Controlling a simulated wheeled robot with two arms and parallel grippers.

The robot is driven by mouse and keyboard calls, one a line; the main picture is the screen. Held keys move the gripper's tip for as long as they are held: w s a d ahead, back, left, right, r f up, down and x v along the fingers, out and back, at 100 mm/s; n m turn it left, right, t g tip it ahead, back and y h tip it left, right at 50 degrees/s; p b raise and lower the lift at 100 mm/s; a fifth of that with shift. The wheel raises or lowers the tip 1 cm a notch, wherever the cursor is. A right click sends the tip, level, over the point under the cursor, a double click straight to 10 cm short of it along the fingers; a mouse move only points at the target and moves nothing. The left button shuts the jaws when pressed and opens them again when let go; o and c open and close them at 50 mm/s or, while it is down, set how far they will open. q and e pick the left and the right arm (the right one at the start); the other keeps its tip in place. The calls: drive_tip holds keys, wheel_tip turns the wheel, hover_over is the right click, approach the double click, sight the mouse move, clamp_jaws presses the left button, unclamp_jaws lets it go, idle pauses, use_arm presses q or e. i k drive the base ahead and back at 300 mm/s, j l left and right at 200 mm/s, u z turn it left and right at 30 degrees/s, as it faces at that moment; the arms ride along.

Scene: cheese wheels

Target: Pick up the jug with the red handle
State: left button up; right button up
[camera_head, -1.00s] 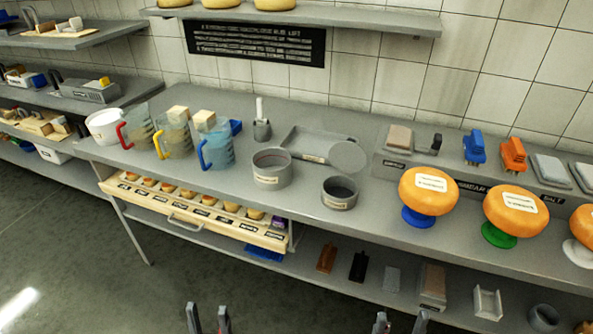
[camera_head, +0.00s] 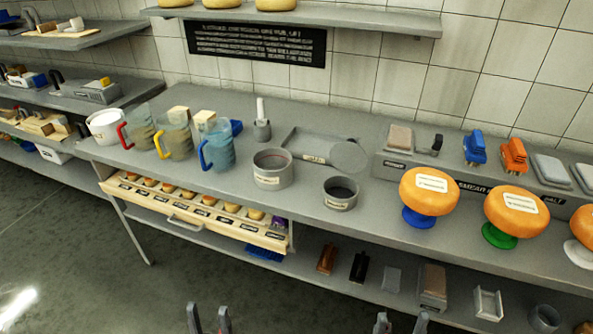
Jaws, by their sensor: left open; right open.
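The jug with the red handle (camera_head: 137,129) is a clear jug standing upright at the left end of the grey table, its red handle facing left toward the front. A jug with a yellow handle (camera_head: 175,137) and a bluish jug with a blue handle (camera_head: 217,146) stand to its right. My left gripper (camera_head: 208,318) is open and empty at the bottom edge, well below and in front of the table. My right gripper (camera_head: 402,323) is open and empty at the bottom, further right. Both are far from the jugs.
A white bucket (camera_head: 103,127) stands left of the red-handled jug. An open drawer (camera_head: 193,213) with several small pieces juts out below the table front. Grey round containers (camera_head: 273,169) and orange cheese wheels (camera_head: 428,190) stand further right. The floor in front is clear.

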sight(138, 120)
drive_tip(key=i+u, duration=0.1)
drive_tip(key=u, duration=1.05)
drive_tip(key=i+l+u, duration=0.2)
drive_tip(key=u, duration=0.15)
drive_tip(key=i+l+u, duration=0.2)
drive_tip(key=u, duration=0.15)
drive_tip(key=i+l+u, duration=0.15)
drive_tip(key=l+u, duration=0.2)
